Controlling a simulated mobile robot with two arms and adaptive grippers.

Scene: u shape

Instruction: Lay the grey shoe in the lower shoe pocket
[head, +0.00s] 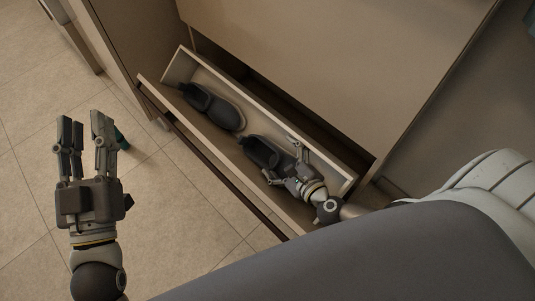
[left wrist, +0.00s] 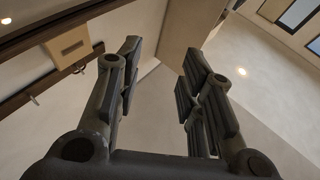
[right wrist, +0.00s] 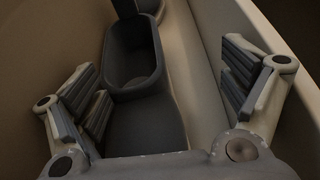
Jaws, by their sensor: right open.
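Two dark grey shoes lie end to end in a long, pale, tilted-out shoe pocket (head: 330,168) in the head view. One shoe (head: 213,107) is toward the upper left end, the other shoe (head: 264,151) nearer the right end. My right gripper (head: 284,163) is open over this nearer shoe, partly hiding it. In the right wrist view the nearer shoe (right wrist: 133,62) lies between the spread fingers, with no clear contact. The other shoe (right wrist: 133,8) shows beyond it. My left gripper (head: 82,122) is open and empty over the floor, left of the pocket.
The cabinet's large flat panel (head: 340,55) rises behind the pocket. The tiled floor (head: 175,215) in front of the pocket is clear.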

